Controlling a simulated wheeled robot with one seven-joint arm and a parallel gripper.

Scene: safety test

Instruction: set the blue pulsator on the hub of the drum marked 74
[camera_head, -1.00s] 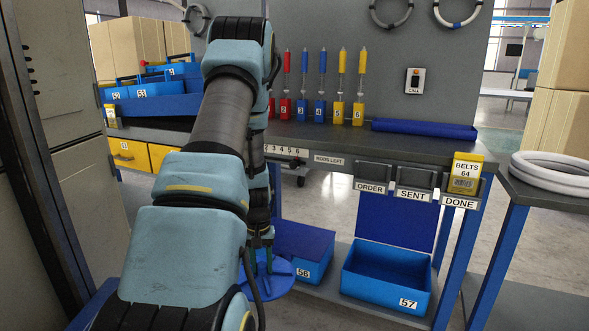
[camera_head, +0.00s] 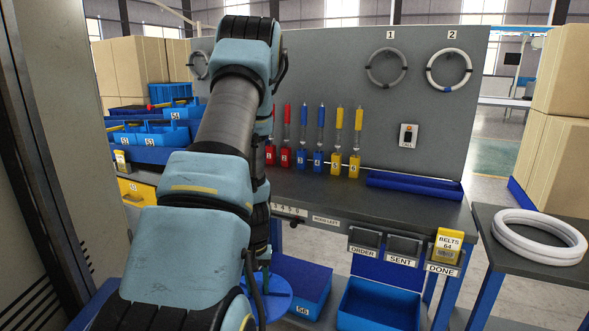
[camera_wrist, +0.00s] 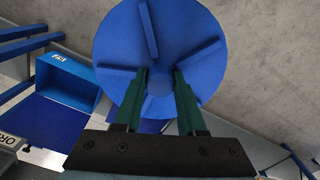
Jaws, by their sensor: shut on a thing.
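The blue pulsator (camera_wrist: 200,55) is a round blue disc with raised ribs and a central hub knob, seen face-on in the wrist view. My gripper (camera_wrist: 160,80) is shut on the knob, with one green finger on each side. In the head view the pulsator (camera_head: 282,305) shows low beside my arm, in front of the bench, partly hidden by the arm. It hangs clear of the bench top. I do not see a drum marked 74 in either view.
The dark bench (camera_head: 400,215) stands ahead, with red, blue and yellow rods (camera_head: 320,150) before a grey panel. A blue box marked 56 (camera_head: 311,291) and an open blue bin (camera_head: 380,308) are below. White rings (camera_head: 540,240) lie on a right-hand table. A grey cabinet stands close at left.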

